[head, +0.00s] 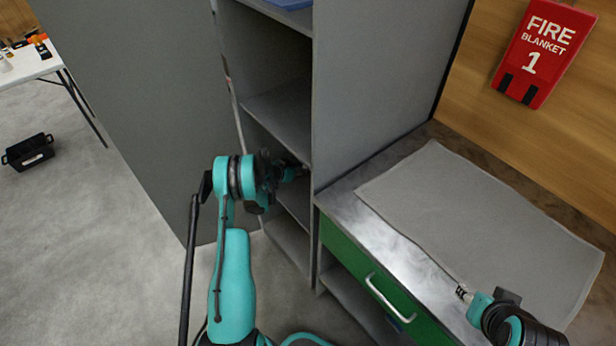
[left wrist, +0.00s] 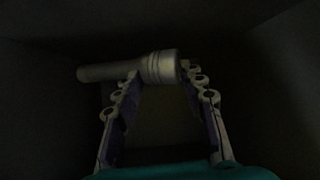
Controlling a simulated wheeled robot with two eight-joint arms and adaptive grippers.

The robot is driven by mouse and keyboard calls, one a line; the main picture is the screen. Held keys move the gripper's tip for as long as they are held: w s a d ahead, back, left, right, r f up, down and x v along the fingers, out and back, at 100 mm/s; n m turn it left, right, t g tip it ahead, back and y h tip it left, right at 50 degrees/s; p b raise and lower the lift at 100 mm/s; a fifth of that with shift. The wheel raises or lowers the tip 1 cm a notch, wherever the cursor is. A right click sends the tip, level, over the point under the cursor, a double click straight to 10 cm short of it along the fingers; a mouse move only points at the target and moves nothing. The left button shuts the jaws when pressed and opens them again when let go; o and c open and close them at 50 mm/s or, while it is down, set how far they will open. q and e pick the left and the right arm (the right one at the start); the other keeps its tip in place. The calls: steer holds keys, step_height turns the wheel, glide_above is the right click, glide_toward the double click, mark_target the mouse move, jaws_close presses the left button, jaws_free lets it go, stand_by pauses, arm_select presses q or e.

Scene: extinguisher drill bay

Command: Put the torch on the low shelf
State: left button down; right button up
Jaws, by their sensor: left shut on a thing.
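The torch (left wrist: 125,70) is a pale grey cylinder with a wider ringed head at the right, lying crosswise at my left fingertips in the left wrist view. My left gripper (left wrist: 162,78) is shut on it. In the head view my left gripper (head: 297,172) reaches into the grey shelf unit, below the middle board (head: 280,112) and above a lower board (head: 295,205). The torch is hidden there by my arm and the unit. I cannot tell whether it touches a board. My right gripper (head: 464,293) is over the bench, its fingers too small to read.
The shelf unit's side panel (head: 375,90) stands right of my left arm, its open door (head: 130,90) to the left. A bench with a grey mat (head: 480,220) and green drawer (head: 370,285) is at right. A black crate (head: 28,151) sits on the floor.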

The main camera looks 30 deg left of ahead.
arm_select(q)
step_height(320, 180, down, 5)
steer(key=shift+r+b, duration=0.2)
steer(key=shift+b, duration=0.55)
arm_select(e)
steer(key=shift+f, duration=0.95)
arm_select(q)
steer(key=shift+r, duration=0.1)
arm_select(e)
steer(key=shift+r, duration=0.1)
arm_select(q)
steer(key=c, duration=0.9)
jaws_free()
